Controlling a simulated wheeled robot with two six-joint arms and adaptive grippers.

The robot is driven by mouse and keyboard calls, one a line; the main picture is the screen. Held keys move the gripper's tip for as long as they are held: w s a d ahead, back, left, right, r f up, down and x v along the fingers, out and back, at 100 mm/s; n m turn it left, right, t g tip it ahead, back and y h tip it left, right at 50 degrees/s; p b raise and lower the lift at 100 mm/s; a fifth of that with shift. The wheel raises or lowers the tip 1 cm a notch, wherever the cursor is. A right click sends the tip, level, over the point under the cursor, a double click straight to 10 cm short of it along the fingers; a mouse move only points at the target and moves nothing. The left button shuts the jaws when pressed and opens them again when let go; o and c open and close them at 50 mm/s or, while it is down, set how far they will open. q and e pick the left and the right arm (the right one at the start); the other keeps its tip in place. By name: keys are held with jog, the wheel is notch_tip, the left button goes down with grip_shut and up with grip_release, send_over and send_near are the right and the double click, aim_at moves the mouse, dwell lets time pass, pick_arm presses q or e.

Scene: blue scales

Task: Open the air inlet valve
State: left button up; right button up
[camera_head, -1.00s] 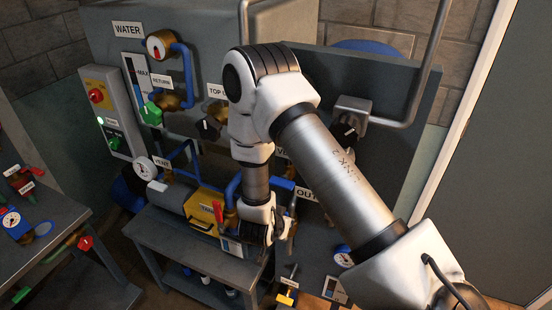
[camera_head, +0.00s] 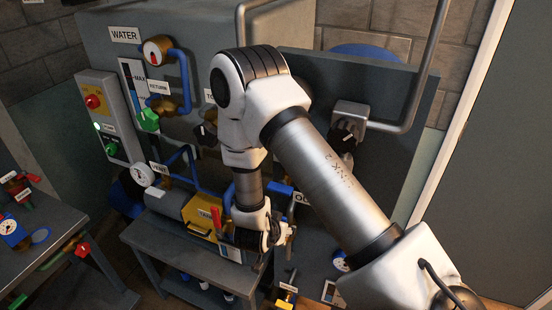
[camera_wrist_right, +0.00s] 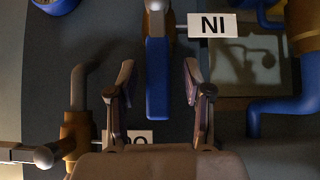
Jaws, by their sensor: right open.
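In the right wrist view, a blue bar-shaped handle (camera_wrist_right: 157,80) on a brassy fitting stands beside a white label (camera_wrist_right: 212,25) that reads "IN" upside down. My right gripper (camera_wrist_right: 158,72) is open, with one finger on each side of the blue handle in the picture; neither finger appears to touch it. I cannot tell how deep the handle sits between the fingers. In the head view my right arm covers this valve, and the right gripper (camera_head: 255,240) is by the low bench, near a red lever (camera_head: 216,221). My left gripper is out of view.
A brass valve with a bar handle (camera_wrist_right: 42,155) lies beside the gripper in the wrist view, with a partly hidden label (camera_wrist_right: 135,137). In the head view a yellow tank part (camera_head: 200,217) and blue pipes crowd the gripper. A side table (camera_head: 45,245) stands left.

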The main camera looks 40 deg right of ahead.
jog(key=v, duration=1.1)
jog(key=shift+w, duration=0.1)
jog(key=shift+a, duration=0.1)
jog(key=s+a+f+n+g+y+b, duration=0.1)
jog(key=s+f+n+g+y+b, duration=0.15)
jog(key=s+f+b, duration=0.75)
jog(key=s+a+f+n+g+y+b, duration=0.15)
jog(key=s+f+n, duration=0.25)
jog(key=f, duration=1.5)
jog(key=s+a+f+n+y+p, duration=0.1)
jog(key=a+f+n+y, duration=0.1)
jog(key=a+n+y, duration=0.2)
jog(key=shift+s+a+n+t, duration=0.2)
jog(key=shift+a+n+t, duration=0.1)
jog(key=shift+a+n, duration=0.95)
